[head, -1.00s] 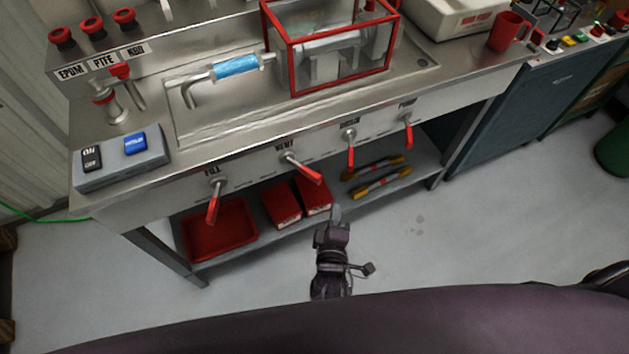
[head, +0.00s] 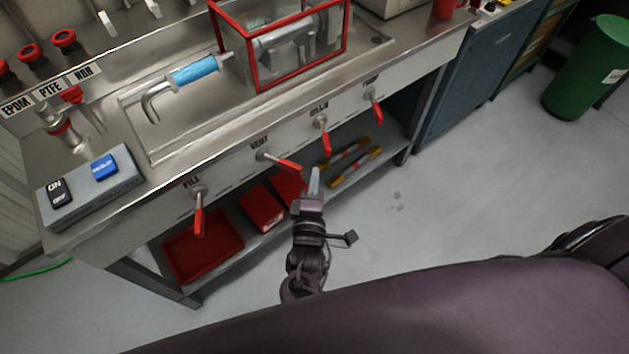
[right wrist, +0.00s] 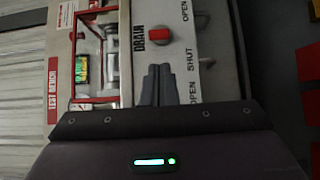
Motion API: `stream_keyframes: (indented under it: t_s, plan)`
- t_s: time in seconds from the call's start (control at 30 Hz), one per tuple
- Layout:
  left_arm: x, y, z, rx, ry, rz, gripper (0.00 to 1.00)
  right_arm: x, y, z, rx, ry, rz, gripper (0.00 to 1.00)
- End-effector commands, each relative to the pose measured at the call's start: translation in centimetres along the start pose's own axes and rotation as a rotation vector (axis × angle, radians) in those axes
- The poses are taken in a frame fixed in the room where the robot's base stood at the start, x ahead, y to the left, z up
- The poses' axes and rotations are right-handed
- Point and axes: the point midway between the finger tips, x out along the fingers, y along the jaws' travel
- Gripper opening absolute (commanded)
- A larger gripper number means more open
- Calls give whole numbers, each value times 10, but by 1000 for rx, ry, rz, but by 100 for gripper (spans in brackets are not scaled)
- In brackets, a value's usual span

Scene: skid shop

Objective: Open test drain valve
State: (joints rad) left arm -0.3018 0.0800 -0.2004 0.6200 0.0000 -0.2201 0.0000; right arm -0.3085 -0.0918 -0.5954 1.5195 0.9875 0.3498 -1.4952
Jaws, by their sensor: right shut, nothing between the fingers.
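The right wrist view shows a red valve handle (right wrist: 159,35) under the word DRAIN, seen foreshortened, with OPEN and SHUT printed beside it. My right gripper's fingers (right wrist: 158,85) are together and empty, apart from the handle. In the head view, my right gripper (head: 314,181) is low in front of the bench, near the tip of the VENT handle (head: 285,163). Two more red handles, a third (head: 326,141) and a far-right one (head: 374,108), hang to its right. Their labels are too small to read surely, so I cannot tell which is DRAIN. My left gripper is out of view.
The steel bench (head: 110,190) carries a red-framed cage (head: 258,88) and a switch box (head: 90,195). The FILL handle (head: 199,216) hangs at left. A red tray (head: 203,252) and red boxes sit on the lower shelf.

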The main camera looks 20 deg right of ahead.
Motion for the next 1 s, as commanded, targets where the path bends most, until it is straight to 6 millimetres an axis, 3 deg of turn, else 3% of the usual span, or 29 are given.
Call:
stream_keyframes:
  t_s: [0.2,0.4,1.0]
  plan:
    - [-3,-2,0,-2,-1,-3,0,40,1,0,0,1,0,0]
    - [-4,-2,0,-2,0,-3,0,60,0,0,1,1,-1,0]
    - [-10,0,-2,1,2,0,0,63,1,4,-3,25,-2,0]
